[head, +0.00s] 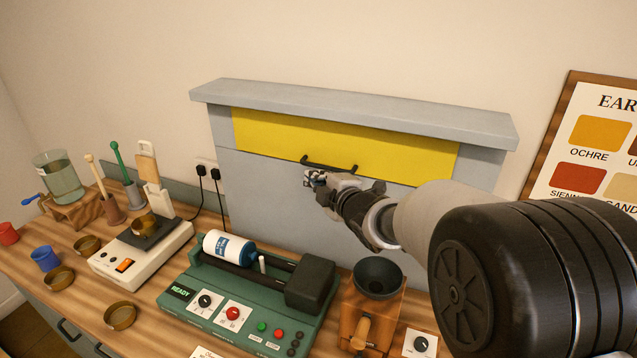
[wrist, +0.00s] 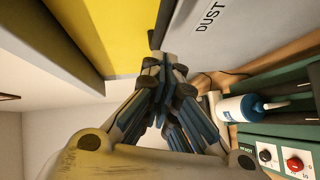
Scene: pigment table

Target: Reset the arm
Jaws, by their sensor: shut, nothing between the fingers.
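My arm reaches in from the right in the head view. My gripper (head: 312,177) is at the black handle (head: 330,165) of the yellow panel (head: 375,150) on the grey cabinet. Its fingers are shut, with nothing between them. In the wrist view my gripper (wrist: 168,65) shows closed fingertips against the grey front, just beside the yellow panel (wrist: 100,30). The fingertips lie close to the handle; I cannot tell whether they touch it.
Below are a green roller machine (head: 250,300) with a white and blue bottle (head: 229,247), a wooden grinder (head: 370,310) with a dark bowl, and a white scale (head: 140,255). Cups and brass dishes stand at the left. A colour chart (head: 595,150) hangs at the right.

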